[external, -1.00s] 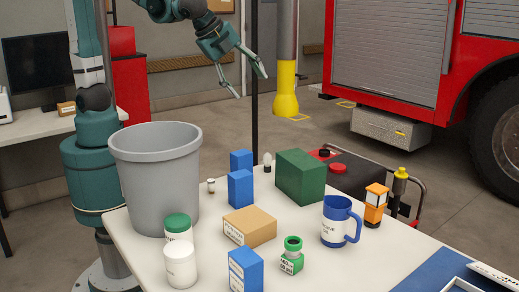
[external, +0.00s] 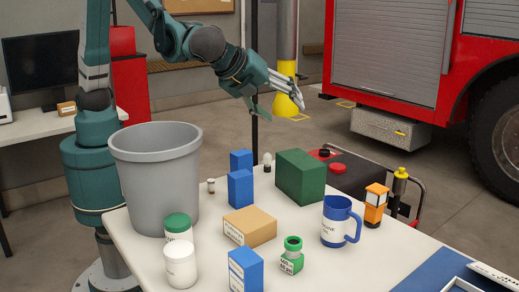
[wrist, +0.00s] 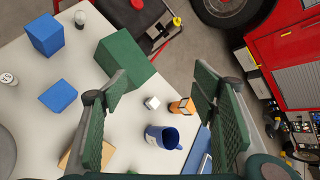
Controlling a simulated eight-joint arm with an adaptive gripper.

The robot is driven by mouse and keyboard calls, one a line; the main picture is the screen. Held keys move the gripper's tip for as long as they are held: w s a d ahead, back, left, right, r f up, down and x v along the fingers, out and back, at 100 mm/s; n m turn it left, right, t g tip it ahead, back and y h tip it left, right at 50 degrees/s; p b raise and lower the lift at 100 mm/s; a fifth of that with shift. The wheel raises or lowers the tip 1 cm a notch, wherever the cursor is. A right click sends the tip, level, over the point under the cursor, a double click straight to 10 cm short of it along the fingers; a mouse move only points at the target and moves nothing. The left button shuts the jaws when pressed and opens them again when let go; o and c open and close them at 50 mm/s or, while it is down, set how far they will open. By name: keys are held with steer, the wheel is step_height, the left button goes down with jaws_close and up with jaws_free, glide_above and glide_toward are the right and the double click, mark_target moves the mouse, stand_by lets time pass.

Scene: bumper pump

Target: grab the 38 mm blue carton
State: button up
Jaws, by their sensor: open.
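Three blue cartons stand on the white table in the external view: a back one (external: 241,160), one just in front of it (external: 240,187), and a labelled one (external: 246,271) at the front. I cannot tell which is 38 mm. Two blue cartons show in the wrist view, one at the upper left (wrist: 46,35) and one below it (wrist: 58,96). My gripper (external: 283,109) is open and empty, high above the table's back part. In the wrist view its fingers (wrist: 160,78) are spread wide, with both cartons to their left.
A green box (external: 301,177) stands right of the two back cartons. A tan carton (external: 250,227), a blue mug (external: 336,222), a green bottle (external: 292,256), an orange lantern (external: 375,204) and white jars (external: 180,264) stand around. A tall grey bin (external: 155,185) is at left.

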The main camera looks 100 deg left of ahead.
steer(key=w+d+f+m+t+y, duration=0.1)
steer(key=w+d+f+m, duration=0.1)
steer(key=d, duration=0.5)
steer(key=w+d+f+m+t+y, duration=0.1)
steer(key=d+f, duration=0.2)
steer(key=d, duration=0.3)
steer(key=m+t+y, duration=0.3)
steer(key=m+t, duration=0.1)
steer(key=m, duration=0.3)
glide_toward(238, 255)
steer(key=x, duration=0.4)
steer(key=shift+w+a, duration=0.1)
steer(key=shift+a, duration=0.25)
steer(key=shift+x, duration=1.3)
steer(key=shift+b+x, duration=0.6)
steer(key=shift+x, duration=2)
